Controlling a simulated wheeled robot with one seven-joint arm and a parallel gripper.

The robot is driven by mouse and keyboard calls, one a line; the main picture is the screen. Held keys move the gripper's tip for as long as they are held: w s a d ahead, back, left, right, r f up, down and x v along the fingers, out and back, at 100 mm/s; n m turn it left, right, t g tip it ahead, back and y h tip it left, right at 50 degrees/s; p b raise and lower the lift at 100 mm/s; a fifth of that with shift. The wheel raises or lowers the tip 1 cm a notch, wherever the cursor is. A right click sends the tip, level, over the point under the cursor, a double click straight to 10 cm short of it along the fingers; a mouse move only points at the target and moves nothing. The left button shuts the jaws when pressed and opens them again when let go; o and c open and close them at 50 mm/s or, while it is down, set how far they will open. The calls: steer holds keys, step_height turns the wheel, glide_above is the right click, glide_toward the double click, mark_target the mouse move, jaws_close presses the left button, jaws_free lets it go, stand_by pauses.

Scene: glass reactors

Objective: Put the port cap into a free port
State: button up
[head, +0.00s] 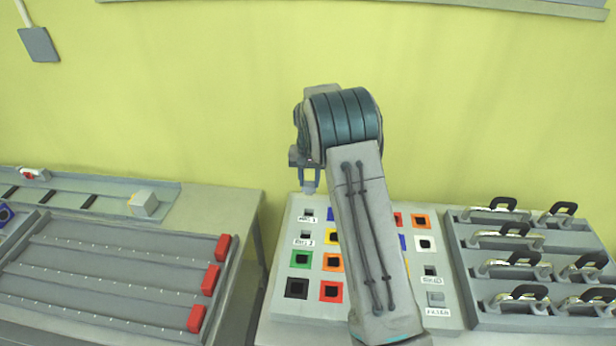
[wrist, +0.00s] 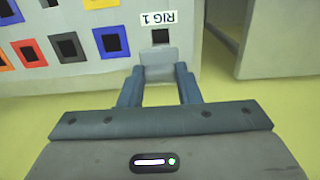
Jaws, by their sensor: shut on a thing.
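My gripper (head: 310,180) is shut on a grey port cap (wrist: 158,64), which sits between its two blue fingers in the wrist view. The cap is above the back left corner of the port panel (head: 283,275). In the wrist view the dark, open port labelled RIG 1 (wrist: 160,36) lies just beyond the cap. The head view shows this port (head: 308,213) below and slightly right of my gripper. A port labelled RIG 2 (head: 306,235) is dark and open. At the right, one labelled port (head: 430,270) looks open and another (head: 436,297) looks filled with grey.
Coloured square ports (head: 331,291) cover the panel; my arm hides its middle. A rack of black-handled items (head: 515,265) stands right of it. A tray with red blocks (head: 212,280) is on the left table. A gap separates the tables.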

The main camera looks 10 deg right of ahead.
steer(key=shift+f+b, duration=3)
steer(key=shift+f, duration=2.15)
steer(key=shift+f, duration=0.25)
steer(key=o, duration=1.1)
steer(key=shift+r, duration=0.1)
step_height(320, 180, up, 14)
steer(key=shift+a+f+b, duration=0.1)
steer(key=shift+f+b, duration=0.05)
steer(key=shift+b, duration=0.9)
step_height(320, 180, up, 8)
steer(key=p, duration=0.6)
steer(key=shift+p, duration=0.35)
